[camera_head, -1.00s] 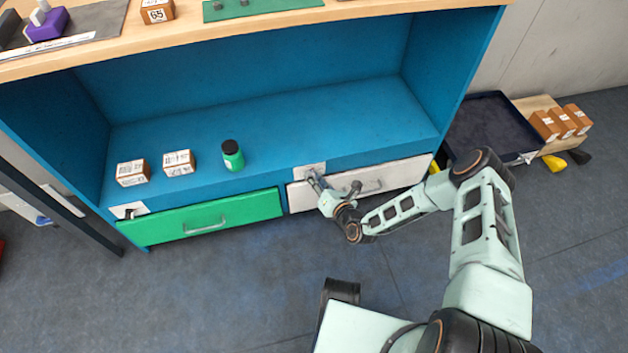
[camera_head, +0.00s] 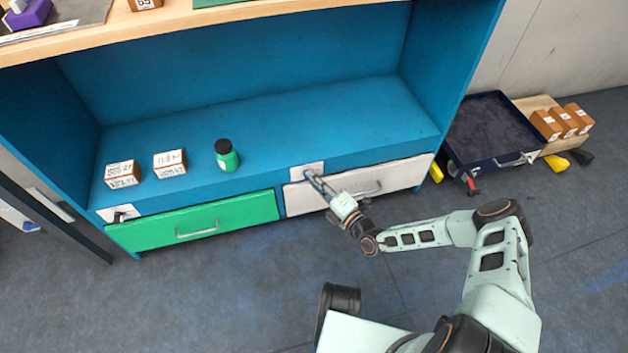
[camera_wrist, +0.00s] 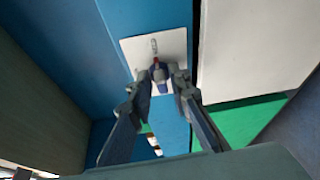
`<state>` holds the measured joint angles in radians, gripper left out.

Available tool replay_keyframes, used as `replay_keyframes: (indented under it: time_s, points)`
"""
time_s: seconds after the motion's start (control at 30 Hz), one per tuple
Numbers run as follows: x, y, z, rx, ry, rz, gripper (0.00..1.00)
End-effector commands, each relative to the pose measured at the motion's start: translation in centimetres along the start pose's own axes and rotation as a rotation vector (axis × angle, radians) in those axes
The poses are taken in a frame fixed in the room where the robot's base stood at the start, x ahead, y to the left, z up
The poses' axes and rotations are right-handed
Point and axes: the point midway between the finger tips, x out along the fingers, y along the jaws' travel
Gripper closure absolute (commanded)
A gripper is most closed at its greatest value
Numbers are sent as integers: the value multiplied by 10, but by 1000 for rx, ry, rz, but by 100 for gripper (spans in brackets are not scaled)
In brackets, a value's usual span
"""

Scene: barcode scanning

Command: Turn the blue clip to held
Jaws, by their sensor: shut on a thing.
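The blue clip (camera_wrist: 160,76) sits on a white plate (camera_wrist: 140,50) and is mostly hidden between my fingertips in the wrist view. A small red-orange mark shows at its top. In the head view the plate (camera_head: 299,170) is above the white drawer (camera_head: 400,180), and the clip itself is too small and covered to make out. My gripper (camera_head: 314,180) reaches the plate from the lower right. In the wrist view my gripper (camera_wrist: 164,77) is closed around the clip. I cannot tell the clip's exact angle.
A green drawer (camera_head: 160,225) is at left, with a second plate (camera_head: 108,214) and dark clip (camera_head: 122,216) above it. Two labelled boxes (camera_head: 170,164) and a green bottle (camera_head: 227,157) stand on the blue shelf. A dark open case (camera_head: 490,125) lies right of the cabinet.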

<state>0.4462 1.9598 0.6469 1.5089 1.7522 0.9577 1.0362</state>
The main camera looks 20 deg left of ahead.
Motion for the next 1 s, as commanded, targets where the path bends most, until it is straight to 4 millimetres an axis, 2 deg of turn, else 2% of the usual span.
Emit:
replay_keyframes:
  time_s: [0.33,0.8,0.83,0.9,1.0]
  points:
    - [3,1,1,97,-2,42,100]
    - [3,1,1,108,-2,46,100]
    - [3,1,1,108,-2,46,79]
    - [3,1,1,107,-1,45,74]
    - [2,0,0,107,-1,45,74]
